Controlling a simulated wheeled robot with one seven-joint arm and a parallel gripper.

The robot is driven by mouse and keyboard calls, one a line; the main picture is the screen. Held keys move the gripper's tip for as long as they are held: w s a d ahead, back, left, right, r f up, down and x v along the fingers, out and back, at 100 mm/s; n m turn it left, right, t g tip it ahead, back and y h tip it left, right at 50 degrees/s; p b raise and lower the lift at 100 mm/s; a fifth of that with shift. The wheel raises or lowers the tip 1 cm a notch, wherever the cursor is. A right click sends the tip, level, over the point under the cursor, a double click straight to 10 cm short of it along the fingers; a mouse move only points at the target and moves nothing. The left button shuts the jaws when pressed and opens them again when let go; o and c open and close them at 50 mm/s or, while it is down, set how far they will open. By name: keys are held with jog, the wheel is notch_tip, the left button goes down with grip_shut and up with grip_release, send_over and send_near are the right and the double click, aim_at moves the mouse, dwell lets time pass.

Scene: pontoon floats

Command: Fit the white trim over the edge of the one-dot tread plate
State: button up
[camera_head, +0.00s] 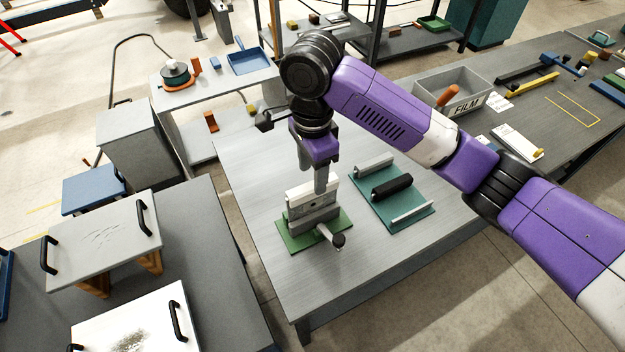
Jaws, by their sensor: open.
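A vise (313,220) with a dark handle knob stands on a green mat on the grey table. A pale upright plate (300,193) stands in its jaws; no dot marking can be made out, so I cannot tell whether it is the one-dot tread plate. A thin white strip (412,212), which looks like the white trim, lies along the near edge of a teal mat (365,205) to the right. My gripper (322,188) points down at the right end of the pale plate, open. Its fingers overlap the plate in view; contact cannot be told.
A black bar (392,187) and a light grey bar (374,165) also lie on the teal mat. A grey bin marked FILM (455,92) stands on the bench at the right. The near part of the table (330,280) is clear.

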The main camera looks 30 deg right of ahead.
aim_at(312, 185)
notch_tip(312, 185, up, 4)
jog(key=shift+r, duration=0.1)
dwell(0.6)
